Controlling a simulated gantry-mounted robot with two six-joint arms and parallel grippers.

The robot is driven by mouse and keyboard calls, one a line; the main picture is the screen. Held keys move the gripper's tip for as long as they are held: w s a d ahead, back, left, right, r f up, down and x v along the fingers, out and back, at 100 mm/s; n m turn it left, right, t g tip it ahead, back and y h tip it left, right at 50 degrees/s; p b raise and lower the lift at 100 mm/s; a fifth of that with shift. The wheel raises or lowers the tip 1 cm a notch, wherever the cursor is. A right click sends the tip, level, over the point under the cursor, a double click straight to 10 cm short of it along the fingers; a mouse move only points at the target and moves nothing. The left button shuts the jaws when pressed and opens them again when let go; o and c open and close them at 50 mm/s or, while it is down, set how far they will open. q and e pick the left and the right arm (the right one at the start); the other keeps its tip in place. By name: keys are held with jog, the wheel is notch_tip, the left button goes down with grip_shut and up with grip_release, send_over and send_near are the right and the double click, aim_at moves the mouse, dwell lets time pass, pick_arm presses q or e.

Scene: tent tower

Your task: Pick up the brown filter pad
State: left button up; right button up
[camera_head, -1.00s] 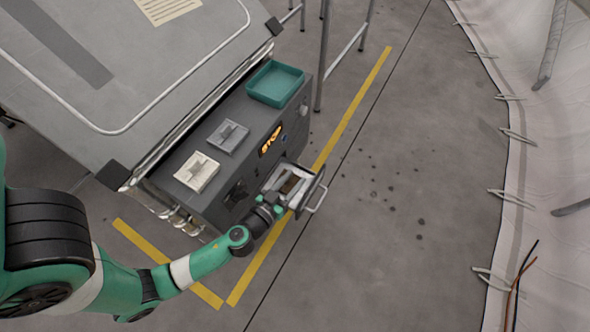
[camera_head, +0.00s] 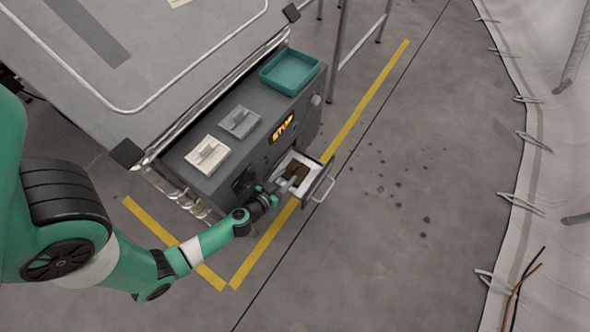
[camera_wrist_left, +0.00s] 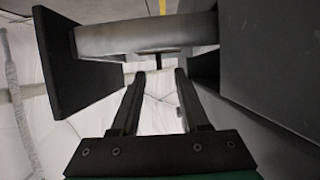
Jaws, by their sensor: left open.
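The brown filter pad (camera_head: 299,170) lies in the small open drawer (camera_head: 316,184) on the front of the grey machine, in the head view. My left gripper (camera_head: 282,187) is at the drawer's near left side, just short of the pad, and is open. In the left wrist view, its two fingers (camera_wrist_left: 159,74) are apart with nothing between them. A dark plate and a thick grey bar (camera_wrist_left: 145,36) lie beyond the fingertips there. I cannot make out the pad in that view. My right gripper is not in view.
A teal tray (camera_head: 317,74), a grey block (camera_head: 239,122) and a cream block (camera_head: 207,154) sit on the machine's ledge. The drawer's handle (camera_head: 325,190) sticks out to the right.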

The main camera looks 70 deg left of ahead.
aim_at(294, 170)
pick_arm(q)
jog(key=x, duration=0.4)
jog(key=shift+w+a+r, duration=0.1)
jog(key=shift+w+a, duration=0.1)
jog(key=shift+w, duration=0.25)
jog(key=shift+s+d, duration=0.1)
jog(key=shift+s, duration=0.1)
jog(key=shift+c, duration=0.2)
grip_shut()
